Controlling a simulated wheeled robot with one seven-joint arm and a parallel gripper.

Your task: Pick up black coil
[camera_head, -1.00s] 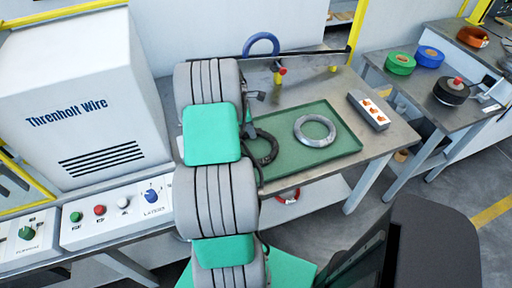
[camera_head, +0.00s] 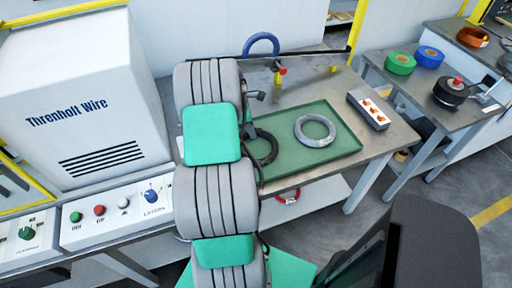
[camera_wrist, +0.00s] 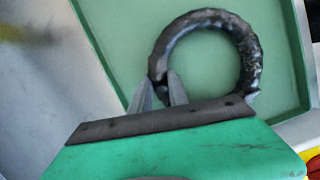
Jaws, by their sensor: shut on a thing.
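The black coil (camera_head: 264,149) lies in the green tray (camera_head: 335,158), at its left side, partly hidden by my arm in the head view. In the wrist view the black coil (camera_wrist: 252,62) is a dark ring over the green tray floor (camera_wrist: 112,35). My gripper (camera_wrist: 160,88) is shut on the near left part of its ring, with the fingertips on either side of the band. I cannot tell whether the coil is lifted off the tray.
A grey coil (camera_head: 315,131) lies in the tray to the right of the black one. A block with orange parts (camera_head: 369,110) sits right of the tray. A blue ring (camera_head: 261,44) stands behind. The white machine (camera_head: 80,90) is close on the left.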

